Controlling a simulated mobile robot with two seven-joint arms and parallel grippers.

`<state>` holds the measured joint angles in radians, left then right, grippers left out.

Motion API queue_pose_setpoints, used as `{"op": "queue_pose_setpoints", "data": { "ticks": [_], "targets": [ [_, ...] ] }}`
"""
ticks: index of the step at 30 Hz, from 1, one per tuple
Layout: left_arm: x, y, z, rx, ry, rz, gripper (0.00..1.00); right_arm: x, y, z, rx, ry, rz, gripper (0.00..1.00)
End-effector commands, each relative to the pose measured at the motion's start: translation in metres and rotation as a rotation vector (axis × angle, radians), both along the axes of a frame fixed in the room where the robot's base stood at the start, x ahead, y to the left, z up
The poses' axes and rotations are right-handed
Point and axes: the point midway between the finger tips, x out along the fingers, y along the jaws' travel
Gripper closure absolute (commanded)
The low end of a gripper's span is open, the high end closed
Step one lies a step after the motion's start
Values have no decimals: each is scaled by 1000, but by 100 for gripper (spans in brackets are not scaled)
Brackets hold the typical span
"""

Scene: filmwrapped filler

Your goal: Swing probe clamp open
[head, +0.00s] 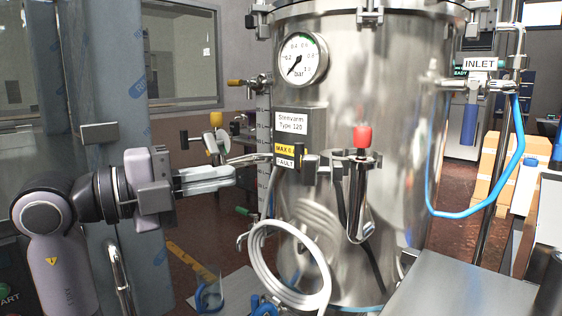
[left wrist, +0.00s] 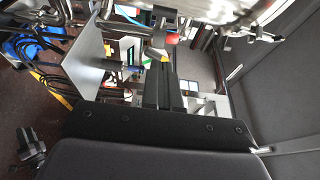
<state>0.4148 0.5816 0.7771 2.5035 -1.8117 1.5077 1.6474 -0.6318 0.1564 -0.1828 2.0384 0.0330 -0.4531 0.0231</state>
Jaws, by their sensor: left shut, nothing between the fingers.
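The probe (head: 358,205) is a steel cylinder with a red cap (head: 362,136), standing upright against the front of the steel tank. A metal clamp (head: 340,156) with dark end pieces surrounds its upper part; whether it is latched is too small to tell. In the left wrist view the red cap (left wrist: 172,39) is beyond the fingertips, with the metal clamp parts (left wrist: 166,20) above it. My left gripper (head: 234,172) is shut and empty, left of the clamp and apart from the probe. Its dark fingers (left wrist: 165,88) point towards the cap. My right gripper is not in view.
The steel tank (head: 405,130) carries a pressure gauge (head: 301,60) and a label box (head: 294,124). Valves with brass and black handles (head: 215,120) stick out left. A coiled white hose (head: 258,255) hangs below. A grey table (head: 450,285) is at lower right.

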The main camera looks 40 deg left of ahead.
Motion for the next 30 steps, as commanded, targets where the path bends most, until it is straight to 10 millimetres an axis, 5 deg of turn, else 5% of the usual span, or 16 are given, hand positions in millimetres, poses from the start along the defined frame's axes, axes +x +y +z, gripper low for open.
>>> {"op": "queue_pose_setpoints", "data": {
  "ticks": [18, 30],
  "targets": [
    [39, -18, 5, -2, 6, -4, 100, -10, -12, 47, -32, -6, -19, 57],
    [95, -34, 0, 1, 3, -3, 100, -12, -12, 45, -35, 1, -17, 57]
  ]
}}
